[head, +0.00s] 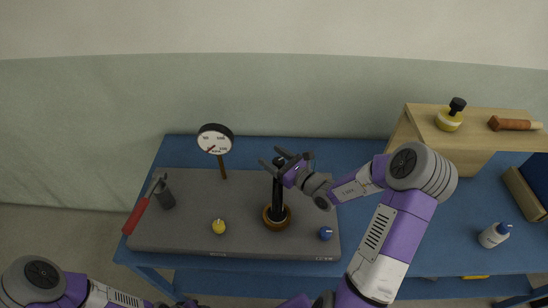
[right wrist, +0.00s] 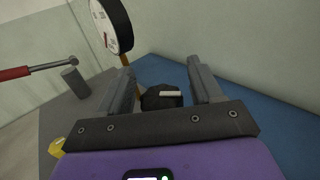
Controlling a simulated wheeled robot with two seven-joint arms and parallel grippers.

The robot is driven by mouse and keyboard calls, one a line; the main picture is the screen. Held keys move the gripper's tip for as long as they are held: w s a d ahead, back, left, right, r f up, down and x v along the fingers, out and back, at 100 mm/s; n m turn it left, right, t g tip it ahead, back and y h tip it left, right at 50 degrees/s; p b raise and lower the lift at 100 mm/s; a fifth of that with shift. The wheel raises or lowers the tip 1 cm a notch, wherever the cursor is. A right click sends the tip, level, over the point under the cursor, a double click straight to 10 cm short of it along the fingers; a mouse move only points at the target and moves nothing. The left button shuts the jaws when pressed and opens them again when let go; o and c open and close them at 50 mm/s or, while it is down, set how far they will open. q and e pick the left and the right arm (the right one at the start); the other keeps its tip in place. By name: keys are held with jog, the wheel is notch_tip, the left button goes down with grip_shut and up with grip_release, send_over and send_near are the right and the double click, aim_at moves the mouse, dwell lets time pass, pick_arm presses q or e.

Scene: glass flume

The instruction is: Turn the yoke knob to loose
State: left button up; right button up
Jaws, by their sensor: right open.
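A black yoke knob (right wrist: 155,100) with a pale pointer bar shows between my right gripper's fingers (right wrist: 160,66) in the right wrist view. The fingers are apart, with visible gaps on both sides of the knob. In the head view the knob tops a black post (head: 277,195) that rises from a round orange-brown base (head: 268,222). My right gripper (head: 270,157) is at the top of this post, open, its hand partly hiding the knob. My left arm is at the bottom left; its hand (head: 186,302) is cut by the frame edge, fingers unclear.
A wooden shelf (head: 408,128) and a white bottle (head: 493,236) are on the right.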

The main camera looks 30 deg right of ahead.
aim_at(283, 164)
jog(key=v, duration=0.7)
jog(key=shift+s, duration=0.25)
jog(key=shift+r, duration=0.1)
